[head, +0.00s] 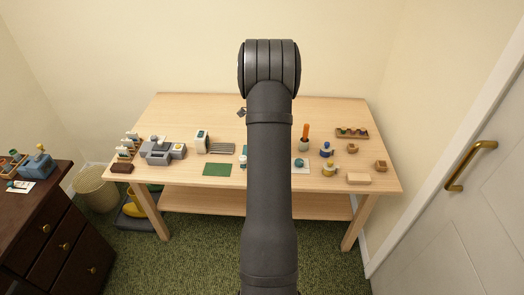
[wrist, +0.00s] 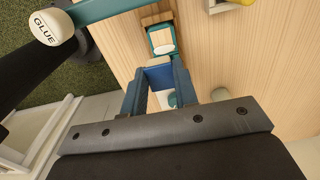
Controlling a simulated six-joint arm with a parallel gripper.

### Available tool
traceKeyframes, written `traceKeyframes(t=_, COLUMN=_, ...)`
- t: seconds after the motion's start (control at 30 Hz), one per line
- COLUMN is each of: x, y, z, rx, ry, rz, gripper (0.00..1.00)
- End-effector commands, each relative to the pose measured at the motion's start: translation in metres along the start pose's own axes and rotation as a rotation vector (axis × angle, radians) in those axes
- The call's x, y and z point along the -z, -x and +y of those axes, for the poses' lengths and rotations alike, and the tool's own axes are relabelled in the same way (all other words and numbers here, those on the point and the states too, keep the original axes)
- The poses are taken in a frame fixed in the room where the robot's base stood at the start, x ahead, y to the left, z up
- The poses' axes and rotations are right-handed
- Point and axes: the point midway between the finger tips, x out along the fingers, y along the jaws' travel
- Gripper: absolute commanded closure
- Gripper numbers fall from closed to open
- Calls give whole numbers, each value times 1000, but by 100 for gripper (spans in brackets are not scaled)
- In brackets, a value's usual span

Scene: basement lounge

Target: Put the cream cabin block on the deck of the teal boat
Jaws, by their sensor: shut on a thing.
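My gripper (wrist: 157,74) shows in the wrist view with two dark teal-blue fingers. It is shut on a blue-faced piece (wrist: 158,79) between the fingertips. A small white and teal thing (wrist: 171,99) shows lower down between the fingers. In the head view my arm hides the table's middle, and no boat can be made out.
The wooden table (head: 200,110) carries grey machinery (head: 158,152) at left, a green mat (head: 217,169), a wood block (head: 358,179) and a tray (head: 352,132) at right. A white cap marked GLUE (wrist: 52,27) is near my gripper's left. The table's back left is clear.

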Motion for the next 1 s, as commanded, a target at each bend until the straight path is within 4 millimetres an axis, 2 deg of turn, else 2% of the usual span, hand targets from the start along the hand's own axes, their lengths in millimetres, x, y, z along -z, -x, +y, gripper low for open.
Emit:
traceKeyframes(t=0.1, x=-11, y=-7, z=-5, rx=0, ry=0, rz=0, gripper=94)
traceKeyframes(t=0.27, x=-13, y=-16, z=-6, rx=-2, ry=-1, rz=0, gripper=94)
traceKeyframes(t=0.5, x=-13, y=-48, z=-6, rx=-1, ry=-1, rz=0, gripper=94)
traceKeyframes(t=0.87, x=-13, y=-52, z=-6, rx=0, ry=-1, rz=0, gripper=94)
traceKeyframes(t=0.9, x=-13, y=-52, z=-6, rx=0, ry=-1, rz=0, gripper=69)
traceKeyframes(t=1.0, x=-13, y=-52, z=-6, rx=0, ry=-1, rz=0, gripper=51)
